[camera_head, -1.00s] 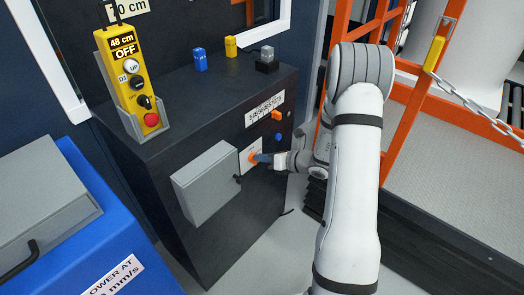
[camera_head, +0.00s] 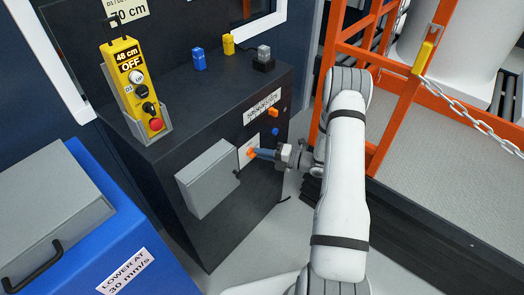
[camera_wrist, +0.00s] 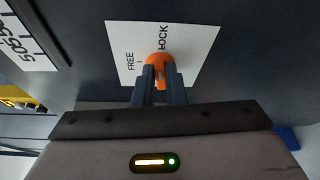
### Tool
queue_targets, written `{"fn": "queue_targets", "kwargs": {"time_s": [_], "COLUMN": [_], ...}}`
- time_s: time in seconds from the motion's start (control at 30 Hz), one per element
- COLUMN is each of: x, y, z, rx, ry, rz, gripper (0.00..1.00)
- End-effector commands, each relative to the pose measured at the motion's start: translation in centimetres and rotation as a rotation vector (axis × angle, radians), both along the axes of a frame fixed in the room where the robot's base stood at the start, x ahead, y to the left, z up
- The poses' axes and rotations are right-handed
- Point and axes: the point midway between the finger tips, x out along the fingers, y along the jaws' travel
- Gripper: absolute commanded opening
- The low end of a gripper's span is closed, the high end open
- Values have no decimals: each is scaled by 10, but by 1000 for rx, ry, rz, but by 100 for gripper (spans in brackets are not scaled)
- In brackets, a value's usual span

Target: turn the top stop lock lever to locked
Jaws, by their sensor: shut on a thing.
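The top stop lock lever is a small orange lever (camera_head: 250,153) on a white plate (camera_wrist: 188,48) on the front of the dark cabinet (camera_head: 225,225).
A grey box (camera_head: 207,180) juts out just left of the lever. An orange knob (camera_head: 273,113) and a blue knob (camera_head: 276,131) sit above it. A yellow pendant (camera_head: 137,88) stands at the cabinet's left. An orange frame (camera_head: 397,98) with a chain (camera_head: 470,117) stands right.

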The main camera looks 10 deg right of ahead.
Motion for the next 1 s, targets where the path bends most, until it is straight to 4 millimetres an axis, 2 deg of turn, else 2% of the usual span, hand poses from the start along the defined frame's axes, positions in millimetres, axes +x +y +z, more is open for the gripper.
{"fn": "queue_targets", "kwargs": {"time_s": [0.37,0.9,0.93,1.0], "x": [1,1,1,1], "y": [2,2,2,2], "z": [-2,-3,-3,-3], "rx": [125,142,142,141], "ry": [89,102,102,103], "rz": [3,3,3,3], "gripper": [0,0,12,18]}}
